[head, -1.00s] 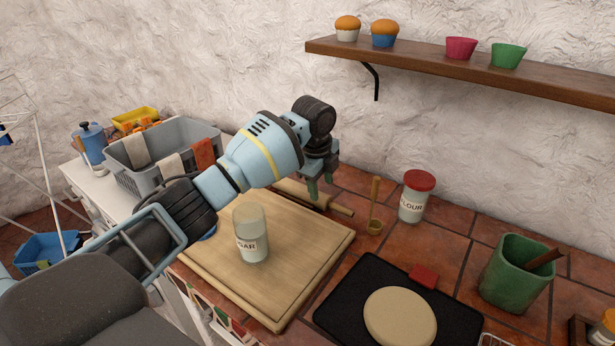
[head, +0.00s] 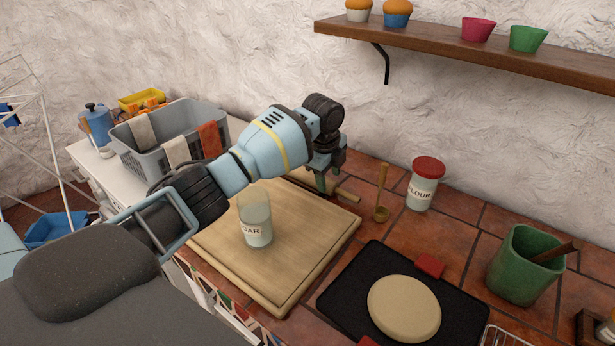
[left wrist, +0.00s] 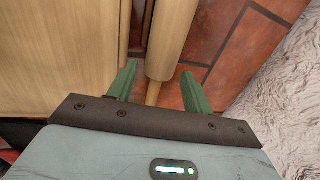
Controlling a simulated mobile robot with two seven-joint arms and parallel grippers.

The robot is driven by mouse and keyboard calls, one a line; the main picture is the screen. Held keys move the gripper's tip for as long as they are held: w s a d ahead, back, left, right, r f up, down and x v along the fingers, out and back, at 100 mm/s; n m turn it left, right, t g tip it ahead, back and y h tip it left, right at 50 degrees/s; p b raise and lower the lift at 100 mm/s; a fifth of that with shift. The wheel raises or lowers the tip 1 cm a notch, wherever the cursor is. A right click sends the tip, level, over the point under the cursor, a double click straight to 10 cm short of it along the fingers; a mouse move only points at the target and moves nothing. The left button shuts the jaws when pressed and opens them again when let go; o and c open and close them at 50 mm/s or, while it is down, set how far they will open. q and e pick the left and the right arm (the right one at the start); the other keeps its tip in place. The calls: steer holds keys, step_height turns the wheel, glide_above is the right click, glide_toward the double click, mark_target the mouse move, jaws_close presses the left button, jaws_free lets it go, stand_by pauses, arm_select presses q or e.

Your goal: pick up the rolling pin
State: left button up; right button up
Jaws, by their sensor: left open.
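The wooden rolling pin (head: 347,195) lies at the back edge of the cutting board, mostly hidden behind my left gripper (head: 325,182) in the head view. In the left wrist view the rolling pin (left wrist: 172,40) runs away from the gripper, its thinner handle nearest. My left gripper (left wrist: 158,72) is open, with one green finger on each side of the pin near where the handle meets the body. Both fingers look apart from the wood; the height gap is hard to tell. My right gripper is not in view.
A glass sugar jar (head: 255,226) stands on the cutting board (head: 275,283), close under my left arm. A wooden dipper (head: 381,205) and flour jar (head: 424,184) stand right of the pin. A black mat (head: 350,300) with dough (head: 404,307) and a green pot (head: 518,278) are further right.

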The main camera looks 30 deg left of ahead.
mark_target(329, 181)
arm_select(q)
steer(key=f, duration=0.3)
steer(key=shift+w+f, duration=0.1)
steer(key=shift+w, duration=0.3)
steer(key=c, duration=0.9)
steer(key=shift+o, duration=0.2)
steer(key=shift+r, duration=0.2)
step_height(329, 181, up, 18)
